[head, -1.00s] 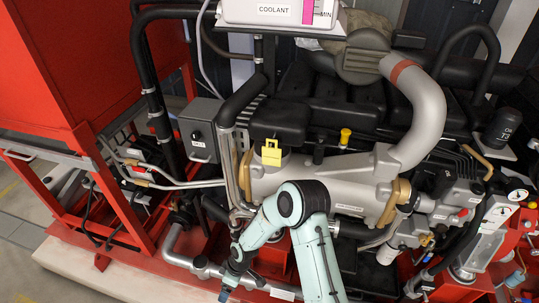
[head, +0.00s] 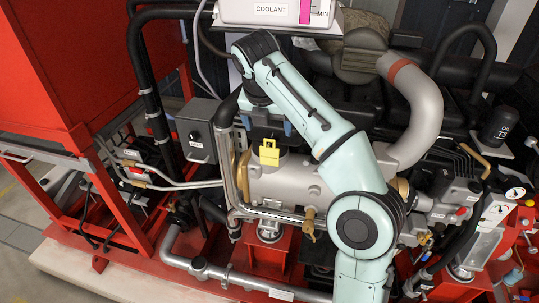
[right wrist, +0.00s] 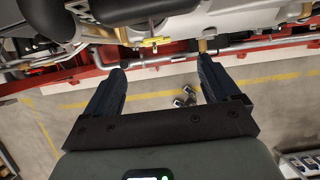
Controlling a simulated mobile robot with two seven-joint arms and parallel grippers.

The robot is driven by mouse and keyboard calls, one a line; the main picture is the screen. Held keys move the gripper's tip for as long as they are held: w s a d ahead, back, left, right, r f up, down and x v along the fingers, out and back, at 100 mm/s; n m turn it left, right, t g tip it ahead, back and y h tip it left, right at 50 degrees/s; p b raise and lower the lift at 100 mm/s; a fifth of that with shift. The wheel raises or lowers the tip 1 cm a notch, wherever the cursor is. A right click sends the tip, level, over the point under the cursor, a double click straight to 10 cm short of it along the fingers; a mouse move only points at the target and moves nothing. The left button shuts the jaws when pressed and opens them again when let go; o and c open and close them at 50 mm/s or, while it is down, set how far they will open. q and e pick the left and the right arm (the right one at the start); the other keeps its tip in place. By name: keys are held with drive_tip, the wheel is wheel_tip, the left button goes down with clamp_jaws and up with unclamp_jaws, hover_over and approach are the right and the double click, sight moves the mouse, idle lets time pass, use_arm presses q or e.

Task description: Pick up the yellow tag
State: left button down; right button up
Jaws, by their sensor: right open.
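The yellow tag (head: 269,153) hangs upright at the front of the grey engine body, left of the middle in the head view. In the right wrist view the yellow tag (right wrist: 152,42) shows nearly edge-on, beyond the fingertips and between their lines. My right gripper (head: 272,130) is just above the tag in the head view, partly hidden by my own arm. In the right wrist view my right gripper (right wrist: 161,68) is open, with nothing between its fingers. My left gripper is not in view.
The white coolant tank (head: 282,12) stands above the gripper. A grey switch box (head: 198,130) and metal pipes (head: 231,165) lie close to the left of the tag. A large grey elbow pipe (head: 425,115) curves on the right.

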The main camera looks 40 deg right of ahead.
sight(269, 143)
drive_tip(key=x, duration=1.2)
drive_tip(key=shift+w+a+b, duration=0.25)
drive_tip(key=shift+w+b, duration=0.15)
drive_tip(key=shift+s, duration=0.1)
drive_tip(key=c, duration=1.1)
